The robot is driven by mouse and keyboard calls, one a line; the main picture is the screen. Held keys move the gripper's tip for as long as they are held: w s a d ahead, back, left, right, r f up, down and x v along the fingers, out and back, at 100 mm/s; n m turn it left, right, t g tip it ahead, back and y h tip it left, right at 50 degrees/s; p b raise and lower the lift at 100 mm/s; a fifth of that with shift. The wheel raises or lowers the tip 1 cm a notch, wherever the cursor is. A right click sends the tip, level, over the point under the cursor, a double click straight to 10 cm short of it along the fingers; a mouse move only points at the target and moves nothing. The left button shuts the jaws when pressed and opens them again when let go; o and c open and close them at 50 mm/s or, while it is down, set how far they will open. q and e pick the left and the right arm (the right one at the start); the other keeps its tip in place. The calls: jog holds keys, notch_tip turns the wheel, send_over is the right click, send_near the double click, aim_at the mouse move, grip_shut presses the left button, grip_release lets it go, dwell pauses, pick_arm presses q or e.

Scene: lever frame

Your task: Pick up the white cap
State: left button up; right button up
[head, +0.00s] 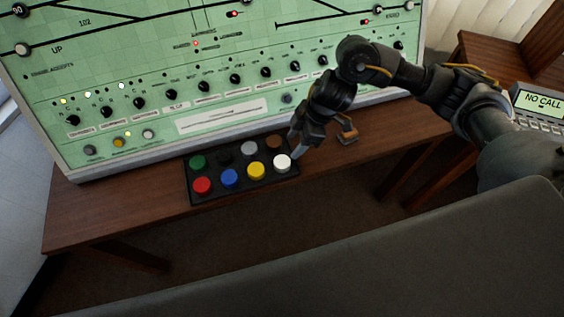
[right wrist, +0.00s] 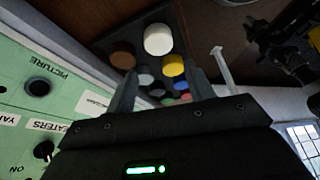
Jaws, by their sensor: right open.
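The white cap (head: 282,162) sits at the front right corner of a black tray (head: 240,188) on the wooden desk. In the right wrist view the white cap (right wrist: 158,40) shows just beyond the fingertips, roughly between their lines. My right gripper (head: 320,144) is open and empty, just to the right of the cap in the head view, with one finger close to it. Whether that finger touches the cap I cannot tell. The fingers also show in the right wrist view (right wrist: 162,78). My left gripper is not seen.
The tray also holds red (head: 202,185), blue (head: 229,178), yellow (head: 256,170), green (head: 197,161), black, grey and brown caps. A green panel with knobs (head: 205,85) stands behind it. A phone-like device (head: 540,105) is at right. Bare desk (head: 400,130) lies right of the tray.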

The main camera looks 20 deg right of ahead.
send_over(282, 161)
jog(key=d, duration=0.2)
jog(key=f, duration=0.5)
jog(key=shift+s+f, duration=0.1)
jog(key=shift+s, duration=0.1)
jog(key=shift+x, duration=2.6)
jog(key=shift+s, duration=0.1)
jog(key=c, duration=0.6)
